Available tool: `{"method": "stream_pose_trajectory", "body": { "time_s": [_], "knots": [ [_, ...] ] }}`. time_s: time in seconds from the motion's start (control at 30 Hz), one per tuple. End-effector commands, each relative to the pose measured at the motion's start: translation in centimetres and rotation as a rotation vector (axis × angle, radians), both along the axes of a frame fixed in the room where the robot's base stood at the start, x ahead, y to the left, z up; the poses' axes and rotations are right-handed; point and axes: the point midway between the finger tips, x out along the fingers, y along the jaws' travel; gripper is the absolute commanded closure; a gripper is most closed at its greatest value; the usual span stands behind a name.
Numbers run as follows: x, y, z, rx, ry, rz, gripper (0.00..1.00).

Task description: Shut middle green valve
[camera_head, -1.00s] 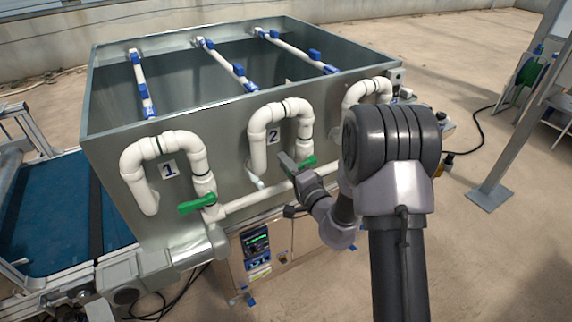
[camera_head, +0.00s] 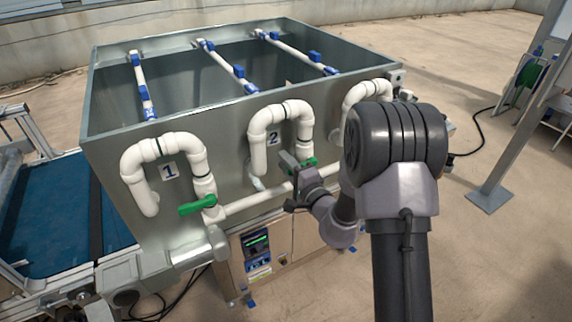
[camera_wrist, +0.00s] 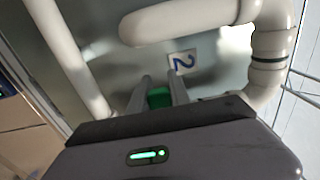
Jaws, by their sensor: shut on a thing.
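The middle green valve handle (camera_head: 309,162) sits on the white pipe under the loop marked 2, and part of it is hidden by my gripper. My gripper (camera_head: 294,160) is at this handle, with its fingers shut on it. In the wrist view, the green handle (camera_wrist: 160,97) shows between the two grey fingers (camera_wrist: 161,90), below the number 2 label (camera_wrist: 183,62). The handle's exact angle is hard to tell because the gripper covers much of it.
A left green valve (camera_head: 198,205) sits under pipe loop 1 (camera_head: 165,148). A white horizontal pipe (camera_head: 250,199) runs along the front of the grey metal tank (camera_head: 232,120). A control box (camera_head: 257,250) stands below. My arm hides much of the right loop (camera_head: 366,90).

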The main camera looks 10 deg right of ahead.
Motion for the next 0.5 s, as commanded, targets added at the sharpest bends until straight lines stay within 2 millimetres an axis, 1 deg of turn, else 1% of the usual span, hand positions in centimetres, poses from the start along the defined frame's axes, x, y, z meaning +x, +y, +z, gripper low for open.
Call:
{"method": "stream_pose_trajectory", "body": {
  "time_s": [0.07, 0.1, 0.17, 0.2, 0.5],
  "knots": [
    [0.03, -0.02, 0.11, 0.003, -0.002, -0.001, 1.0],
    [0.04, -0.02, 0.12, 0.003, -0.002, -0.001, 0.75],
    [0.04, -0.02, 0.12, 0.002, -0.003, -0.001, 0.63],
    [0.04, -0.02, 0.12, 0.002, -0.003, -0.001, 0.55],
    [-0.02, -0.04, 0.08, 0.001, -0.002, -0.001, 0.55]
  ]
}}
